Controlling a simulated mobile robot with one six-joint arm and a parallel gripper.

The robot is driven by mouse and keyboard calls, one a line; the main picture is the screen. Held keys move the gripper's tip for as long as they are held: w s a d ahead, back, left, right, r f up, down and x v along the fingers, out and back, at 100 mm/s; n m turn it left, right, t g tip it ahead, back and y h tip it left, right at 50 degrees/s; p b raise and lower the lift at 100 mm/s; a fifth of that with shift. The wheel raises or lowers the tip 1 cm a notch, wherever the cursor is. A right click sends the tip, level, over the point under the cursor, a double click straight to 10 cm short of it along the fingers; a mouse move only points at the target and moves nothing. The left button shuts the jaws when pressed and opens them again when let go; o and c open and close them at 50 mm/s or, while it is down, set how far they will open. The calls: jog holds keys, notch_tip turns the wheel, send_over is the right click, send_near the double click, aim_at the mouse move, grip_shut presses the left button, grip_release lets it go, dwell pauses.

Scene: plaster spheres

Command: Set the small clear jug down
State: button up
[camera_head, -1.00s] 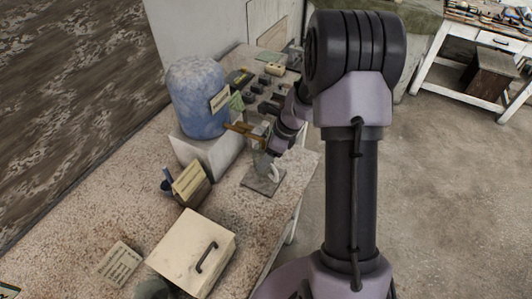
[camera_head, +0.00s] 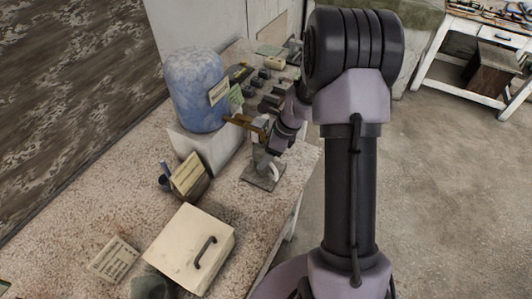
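The small clear jug (camera_head: 261,158) is a small, see-through shape over a dark square mat (camera_head: 257,182) on the speckled counter, just below the brass tap of the blue drum. A pale curved part, perhaps its handle, shows at its right. My gripper (camera_head: 268,149) is at the jug's upper right, reaching in from the right. Its fingertips are small and partly hidden by my wrist, so their grip on the jug is unclear. I cannot tell whether the jug's base touches the mat.
The blue drum (camera_head: 196,90) stands on a white block (camera_head: 209,152) left of the jug, its tap (camera_head: 247,123) close to my gripper. A card holder (camera_head: 190,178) and a cream box with a handle (camera_head: 191,249) stand nearer. Dark small items (camera_head: 270,103) lie behind.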

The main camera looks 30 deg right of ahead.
jog(key=shift+f+b, duration=0.55)
jog(key=shift+f, duration=0.15)
dwell(0.5)
jog(key=o, duration=1.5)
notch_tip(320, 180, up, 4)
jog(key=p, duration=0.3)
